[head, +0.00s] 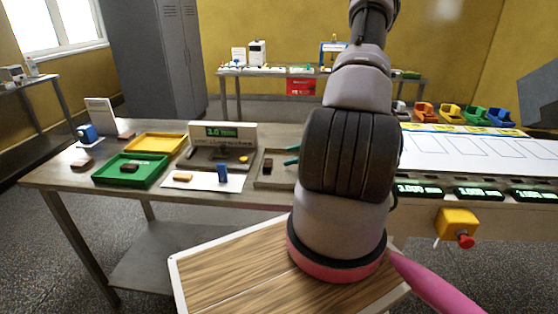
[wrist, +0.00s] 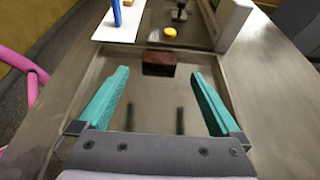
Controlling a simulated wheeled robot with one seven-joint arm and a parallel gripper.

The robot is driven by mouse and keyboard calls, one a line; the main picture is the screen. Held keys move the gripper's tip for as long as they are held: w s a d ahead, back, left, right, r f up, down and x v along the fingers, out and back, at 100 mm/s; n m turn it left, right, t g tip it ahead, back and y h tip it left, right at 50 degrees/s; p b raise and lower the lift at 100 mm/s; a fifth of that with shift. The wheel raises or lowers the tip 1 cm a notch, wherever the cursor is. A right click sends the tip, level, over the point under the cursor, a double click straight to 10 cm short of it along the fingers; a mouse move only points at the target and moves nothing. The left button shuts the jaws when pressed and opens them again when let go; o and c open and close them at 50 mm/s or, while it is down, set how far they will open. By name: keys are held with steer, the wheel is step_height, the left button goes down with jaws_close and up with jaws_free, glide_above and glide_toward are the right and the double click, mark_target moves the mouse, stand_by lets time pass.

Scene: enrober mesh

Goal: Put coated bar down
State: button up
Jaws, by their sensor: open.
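A dark brown coated bar (wrist: 158,63) lies in a shallow grey metal tray (wrist: 150,100), near its far end. The bar also shows in the head view (head: 267,166), inside the left part of that tray (head: 262,184). My gripper (wrist: 160,76) is open, with its two teal fingers spread over the tray and nothing held between them. The bar sits just past the fingertips, centred between them and apart from both. In the head view my arm hides most of the gripper; only the teal fingertips (head: 291,155) show.
Left of the tray are a white sheet (head: 205,182) with an orange piece and a blue object (head: 222,173), a green tray (head: 108,170) holding a dark bar, and a yellow tray (head: 157,143). A box with a display (head: 223,132) stands behind. Coloured bins (head: 450,113) stand far right.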

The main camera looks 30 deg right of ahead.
steer(key=v, duration=0.4)
steer(key=shift+s+d, duration=0.1)
steer(key=shift+s, duration=0.05)
steer(key=a+r+n+g+h, duration=0.25)
steer(key=a+r+n, duration=0.35)
steer(key=r, duration=0.4)
steer(key=a+r+n+g+h, duration=0.1)
steer(key=a+r+n+g, duration=0.2)
steer(key=a+r+n, duration=0.5)
steer(key=s+a+r+n+t+h, duration=0.2)
steer(key=s+r, duration=0.4)
steer(key=r, duration=0.3)
steer(key=s+a+r+n+t+h, duration=0.3)
steer(key=s+a+r, duration=0.3)
steer(key=r, duration=0.4)
steer(key=shift+s+a+n+h, duration=0.25)
steer(key=shift+s+n+h, duration=0.1)
steer(key=shift+s+n, duration=0.45)
